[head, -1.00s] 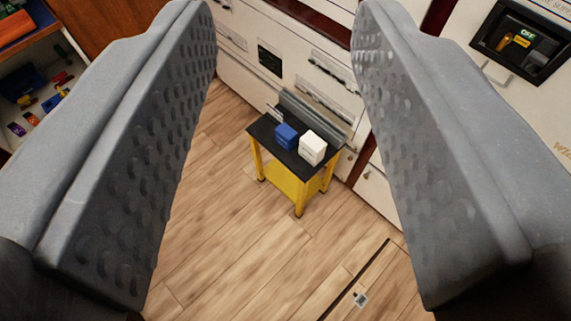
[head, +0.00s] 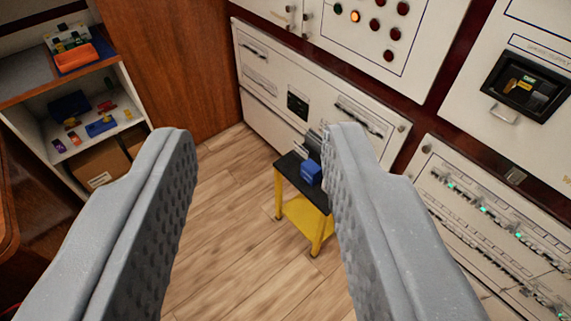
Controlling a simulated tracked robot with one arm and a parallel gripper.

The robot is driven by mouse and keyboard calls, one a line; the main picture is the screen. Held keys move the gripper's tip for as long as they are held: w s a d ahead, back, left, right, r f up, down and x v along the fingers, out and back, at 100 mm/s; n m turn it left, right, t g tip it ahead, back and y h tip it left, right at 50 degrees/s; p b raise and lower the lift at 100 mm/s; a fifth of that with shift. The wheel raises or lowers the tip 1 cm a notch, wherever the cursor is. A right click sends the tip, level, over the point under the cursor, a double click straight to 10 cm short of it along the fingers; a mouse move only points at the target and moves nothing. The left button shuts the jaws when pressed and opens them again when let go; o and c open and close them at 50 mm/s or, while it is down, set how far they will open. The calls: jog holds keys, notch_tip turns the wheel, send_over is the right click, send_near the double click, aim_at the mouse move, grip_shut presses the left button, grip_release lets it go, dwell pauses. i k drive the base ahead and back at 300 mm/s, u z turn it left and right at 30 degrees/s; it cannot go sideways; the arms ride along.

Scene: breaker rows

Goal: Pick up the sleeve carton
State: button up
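My gripper (head: 260,140) is open and empty, its two grey fingers apart in the lower half of the picture. Beyond it, a small cart with a black top and yellow frame (head: 322,230) stands on the floor by the cabinets. A blue box (head: 311,173) sits on the cart, left of my right finger. The white box seen on the cart earlier is out of sight where my right finger covers part of the cart. Brown cardboard boxes (head: 100,166) stand on the bottom of the left shelf. I cannot tell which of these is the sleeve carton.
A shelf unit (head: 42,136) at the left holds small coloured items and an orange object (head: 76,56) on top. White breaker cabinets (head: 270,75) line the back and right. Open wooden floor (head: 235,235) lies between my fingers and the cart.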

aim_at(310, 172)
jog(key=u, duration=0.3)
jog(key=i, duration=1.35)
jog(key=z, duration=0.3)
